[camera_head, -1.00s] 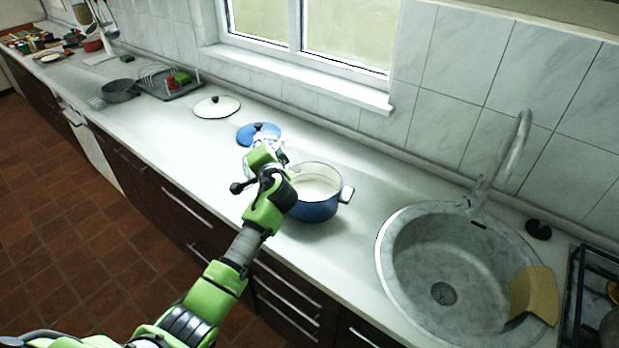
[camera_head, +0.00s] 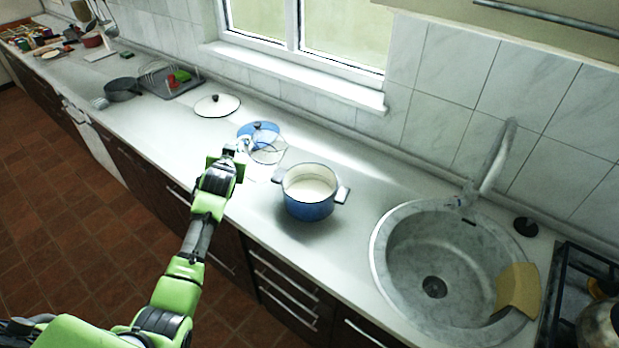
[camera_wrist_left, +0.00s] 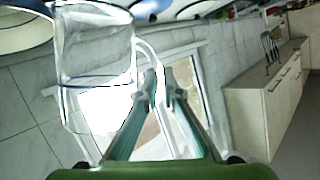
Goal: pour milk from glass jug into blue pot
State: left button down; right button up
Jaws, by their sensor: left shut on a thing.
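The blue pot (camera_head: 309,208) stands upright on the counter with its lid off and white milk (camera_head: 309,188) inside. My left gripper (camera_head: 241,149) is shut on the handle of the clear glass jug (camera_head: 268,152), to the left of the pot and apart from it. The jug is held above the counter, in front of the blue lid. In the left wrist view the jug (camera_wrist_left: 92,50) looks clear, with no white milk visible in it, and the fingers (camera_wrist_left: 160,92) close at its handle. Its exact tilt is hard to tell. My right gripper is out of view.
A blue lid (camera_head: 259,128) and a white lid (camera_head: 216,105) lie on the counter behind the jug. A dish rack (camera_head: 172,84) and a dark pan (camera_head: 122,90) stand farther left. The round sink (camera_head: 385,262) is right of the pot. The counter between is clear.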

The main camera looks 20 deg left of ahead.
pick_arm(q)
jog(key=a+f+n, duration=0.1)
jog(key=f+n+h, duration=0.1)
jog(key=a+f+b, duration=0.1)
jog(key=shift+s+a+f+n+h, duration=0.3)
jog(key=shift+a+n+h, duration=0.05)
jog(key=shift+n+h, duration=0.05)
